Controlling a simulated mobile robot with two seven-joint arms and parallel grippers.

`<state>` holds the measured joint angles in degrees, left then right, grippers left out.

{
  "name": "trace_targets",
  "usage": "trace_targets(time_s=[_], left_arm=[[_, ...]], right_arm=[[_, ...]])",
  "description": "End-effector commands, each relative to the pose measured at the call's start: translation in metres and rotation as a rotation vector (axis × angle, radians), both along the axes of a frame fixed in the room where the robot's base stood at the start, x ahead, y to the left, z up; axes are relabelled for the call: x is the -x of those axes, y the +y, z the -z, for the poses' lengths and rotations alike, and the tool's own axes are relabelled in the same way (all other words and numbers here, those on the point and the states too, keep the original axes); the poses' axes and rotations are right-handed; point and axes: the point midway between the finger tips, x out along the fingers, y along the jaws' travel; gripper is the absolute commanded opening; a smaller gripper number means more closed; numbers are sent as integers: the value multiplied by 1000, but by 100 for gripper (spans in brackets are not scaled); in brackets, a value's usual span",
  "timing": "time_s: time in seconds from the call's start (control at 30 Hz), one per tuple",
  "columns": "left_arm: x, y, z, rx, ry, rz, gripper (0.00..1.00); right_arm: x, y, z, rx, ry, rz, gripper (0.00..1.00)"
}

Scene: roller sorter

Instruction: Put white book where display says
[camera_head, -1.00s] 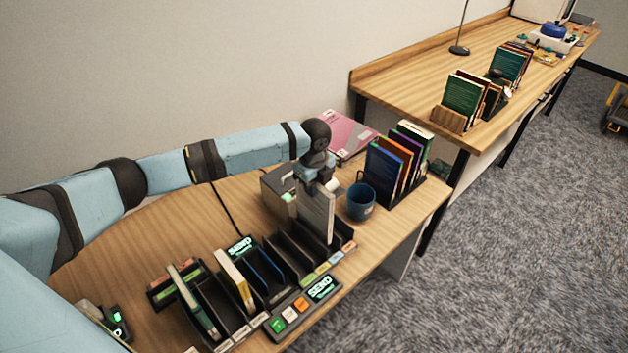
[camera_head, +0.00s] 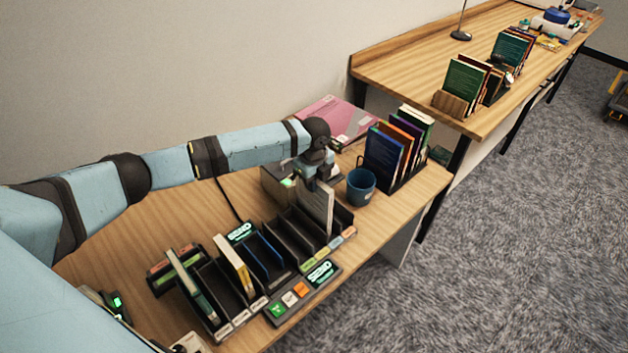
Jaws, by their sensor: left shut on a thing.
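A thin white book (camera_head: 321,203) stands upright in a slot near the right end of the black sorter (camera_head: 290,230). My left gripper (camera_head: 317,181) points down and is shut on the top of the book. The book's lower part is hidden inside the sorter. The display (camera_head: 320,272) on the front panel is lit with green text too small to read surely. A second lit display (camera_head: 240,232) stands at the back of the sorter. My right gripper is not in view.
A blue mug (camera_head: 361,186) stands close to the right of the gripper. A rack of coloured books (camera_head: 392,155) is behind it. A pink folder (camera_head: 337,120) lies by the wall. Other books (camera_head: 237,266) fill slots at the sorter's left. Coloured buttons (camera_head: 290,298) are on the front panel.

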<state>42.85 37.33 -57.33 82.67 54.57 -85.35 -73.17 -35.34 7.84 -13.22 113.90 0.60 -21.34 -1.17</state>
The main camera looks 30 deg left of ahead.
Motion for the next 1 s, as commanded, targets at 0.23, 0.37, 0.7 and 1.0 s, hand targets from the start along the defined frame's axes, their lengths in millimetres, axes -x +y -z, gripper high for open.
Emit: trace_targets(time_s=[0.23,0.37,0.7,1.0], left_arm=[[0,0,5,0,0,0,0],[0,0,8,0,0,0,0],[0,0,9,0,0,0,49],[0,0,0,1,-2,0,49]], right_arm=[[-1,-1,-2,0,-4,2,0],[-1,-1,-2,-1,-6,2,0],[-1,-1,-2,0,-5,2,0],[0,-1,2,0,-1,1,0]])
